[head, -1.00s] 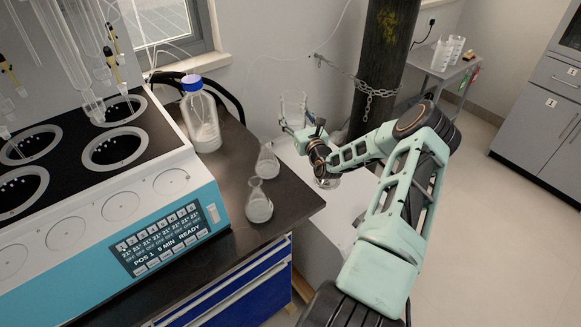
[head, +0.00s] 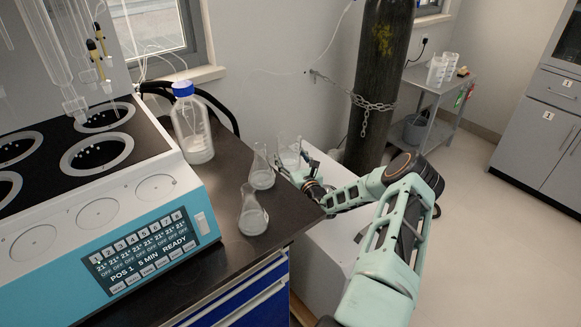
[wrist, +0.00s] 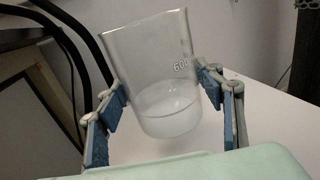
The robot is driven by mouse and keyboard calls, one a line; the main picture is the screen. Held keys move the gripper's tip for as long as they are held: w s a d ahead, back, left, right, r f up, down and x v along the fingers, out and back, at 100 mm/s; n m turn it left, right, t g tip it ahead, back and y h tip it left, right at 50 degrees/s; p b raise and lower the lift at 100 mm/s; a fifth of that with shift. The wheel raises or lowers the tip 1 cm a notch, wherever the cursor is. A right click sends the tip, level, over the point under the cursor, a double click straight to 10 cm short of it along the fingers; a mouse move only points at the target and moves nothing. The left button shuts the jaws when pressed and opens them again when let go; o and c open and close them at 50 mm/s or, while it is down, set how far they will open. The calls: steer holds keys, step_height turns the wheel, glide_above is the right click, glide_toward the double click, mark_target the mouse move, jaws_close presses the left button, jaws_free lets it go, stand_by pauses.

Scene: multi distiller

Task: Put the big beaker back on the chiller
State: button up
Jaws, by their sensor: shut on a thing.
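The big beaker (head: 289,153) is clear glass with pale liquid in its bottom. My gripper (head: 298,169) is shut on it. In the wrist view, the beaker (wrist: 160,75) stands between the two blue-padded fingers of my gripper (wrist: 163,96) and looks slightly tilted. Its side carries a "600" mark. The chiller appears to be the pale box (head: 325,245) beside the dark bench, with a flat white top. This white top (wrist: 258,115) also shows behind the beaker in the wrist view. I cannot tell whether the beaker's base touches it.
Two conical flasks, one nearer (head: 252,215) and one farther (head: 262,172), stand at the bench edge close to my gripper. A blue-capped bottle (head: 192,130) and the distiller (head: 150,225) are farther left. A chained gas cylinder (head: 378,85) stands behind my arm.

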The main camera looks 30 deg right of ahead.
mark_target(293, 168)
steer(key=shift+f+b, duration=0.45)
steer(key=shift+f, duration=1.2)
steer(key=shift+f, duration=0.15)
steer(key=o, duration=1.6)
steer(key=shift+f, duration=0.1)
steer(key=shift+r, duration=0.25)
steer(key=s, duration=0.4)
steer(key=s+a+p, duration=0.1)
steer(key=s, duration=0.3)
steer(key=s+a+p, duration=0.1)
steer(key=s, duration=0.3)
steer(key=shift+w, duration=0.1)
